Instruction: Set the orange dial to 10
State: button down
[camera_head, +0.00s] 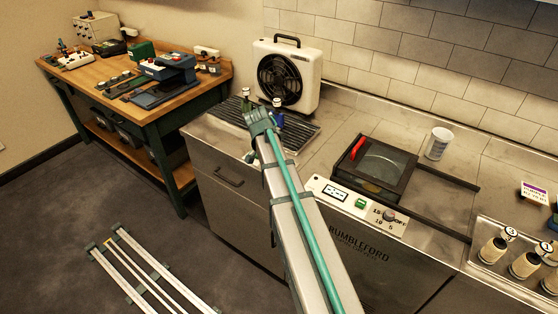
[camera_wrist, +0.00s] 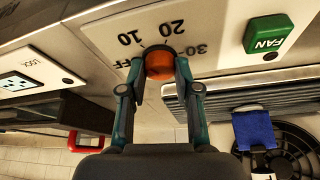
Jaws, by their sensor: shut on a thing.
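The orange dial (camera_wrist: 159,63) sits on a white panel (camera_wrist: 100,40) in the wrist view, which shows the panel upside down. The marks 10, 20 and 30 and part of OFF are printed around it. My gripper (camera_wrist: 160,72) has a finger on each side of the dial and is shut on it. I cannot make out a pointer on the dial, so its setting is unclear. In the head view my arm reaches over the steel counter, and the orange dial cannot be seen there.
A green FAN button (camera_wrist: 268,35) is beside the dial's panel. A fan unit (camera_head: 288,75) and white tub (camera_head: 438,143) stand farther back.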

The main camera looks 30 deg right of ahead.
dwell(0.3)
jog(key=c, duration=0.8)
grip_release()
jog(key=shift+c, duration=0.2)
jog(key=shift+r, duration=0.1)
jog(key=v, duration=1.2)
jog(key=shift+w+a, duration=0.1)
